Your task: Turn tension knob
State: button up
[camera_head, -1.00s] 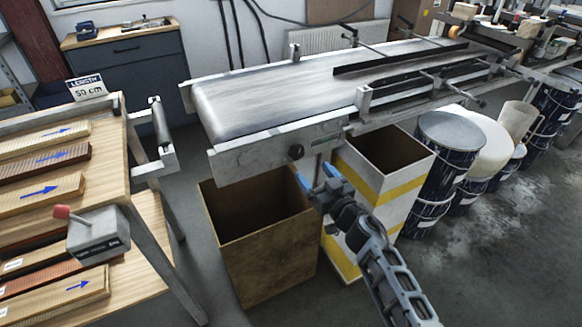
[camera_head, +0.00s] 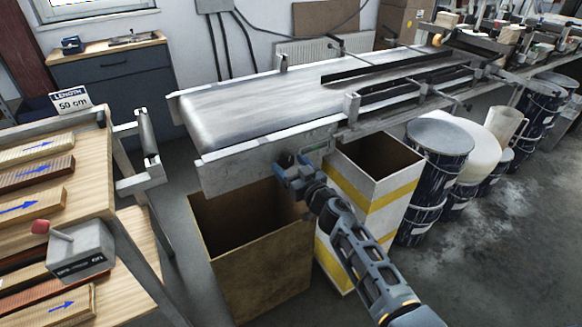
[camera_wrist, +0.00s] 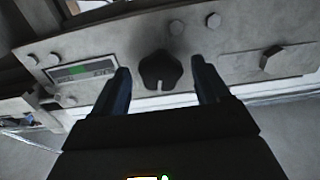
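The tension knob (camera_wrist: 160,70) is a black, lobed knob with a pale slot mark on the metal side plate of the conveyor. In the wrist view it sits between the two blue fingers of my gripper (camera_wrist: 161,88), with a gap on each side. The gripper is open. In the head view my gripper (camera_head: 290,170) is at the conveyor's near side plate (camera_head: 228,172), and the knob (camera_head: 285,160) is partly hidden behind it.
A green display (camera_wrist: 82,70) and several bolts are on the plate. A brown open bin (camera_head: 255,265) and a white-yellow bin (camera_head: 345,215) stand below. Blue drums (camera_head: 435,165) stand to the right. A wooden bench with a red-knobbed box (camera_head: 80,250) is left.

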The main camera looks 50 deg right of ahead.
jog(key=c, duration=1)
jog(key=shift+o, duration=0.2)
jog(key=shift+n, duration=0.4)
jog(key=n+p, duration=0.1)
jog(key=n, duration=0.6)
jog(key=shift+n, duration=0.3)
jog(key=n, duration=0.4)
jog(key=shift+d, duration=0.1)
jog(key=shift+n, duration=2.1)
jog(key=shift+s+r, duration=0.1)
